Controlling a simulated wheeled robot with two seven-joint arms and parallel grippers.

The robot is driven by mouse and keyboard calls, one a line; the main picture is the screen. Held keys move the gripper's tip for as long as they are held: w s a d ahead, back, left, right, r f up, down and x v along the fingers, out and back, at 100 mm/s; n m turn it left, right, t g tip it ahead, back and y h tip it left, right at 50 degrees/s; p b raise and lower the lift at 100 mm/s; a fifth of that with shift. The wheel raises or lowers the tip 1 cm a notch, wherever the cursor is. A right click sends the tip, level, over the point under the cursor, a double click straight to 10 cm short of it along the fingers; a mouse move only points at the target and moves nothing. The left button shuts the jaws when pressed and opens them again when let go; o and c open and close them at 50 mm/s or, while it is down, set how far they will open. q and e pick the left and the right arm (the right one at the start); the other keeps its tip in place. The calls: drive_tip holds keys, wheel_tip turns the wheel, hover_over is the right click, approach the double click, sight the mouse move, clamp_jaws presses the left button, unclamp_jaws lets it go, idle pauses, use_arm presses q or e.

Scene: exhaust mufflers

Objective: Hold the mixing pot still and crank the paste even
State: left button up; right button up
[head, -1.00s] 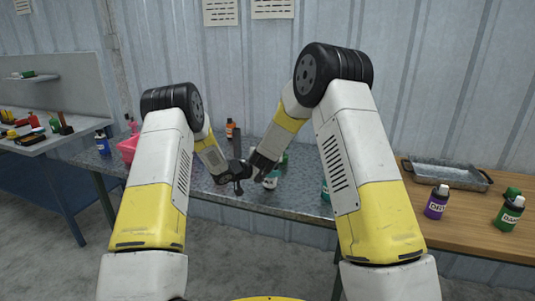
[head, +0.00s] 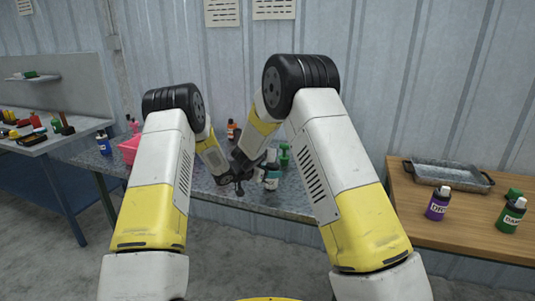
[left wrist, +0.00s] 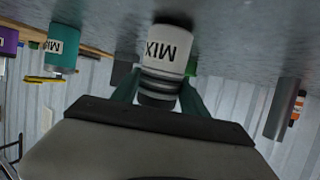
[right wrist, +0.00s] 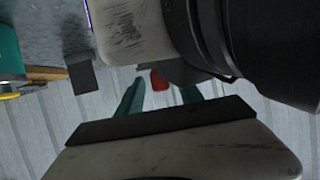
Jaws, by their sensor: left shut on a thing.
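The mixing pot (left wrist: 165,45), a white pot with a MIX label and a dark ringed part, sits between the teal fingers of my left gripper (left wrist: 158,92), which is shut on it. The pot appears upside down in the left wrist view; in the head view my grippers hide it. My right gripper (right wrist: 158,96) is open in the right wrist view. A red knob (right wrist: 158,80) shows between its fingers with a gap on both sides, and a grey bar lies behind it. I cannot tell whether the knob is fully between the fingertips.
A teal bottle (head: 272,178) and a green spray bottle (head: 284,155) stand just right of my grippers on the metal table. An orange bottle (head: 231,130) stands behind, and a pink container (head: 129,150) at left. A metal tray (head: 447,175) and a purple bottle (head: 438,204) are on the wooden table.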

drive_tip(key=shift+s+a, duration=0.1)
drive_tip(key=v, duration=1.2)
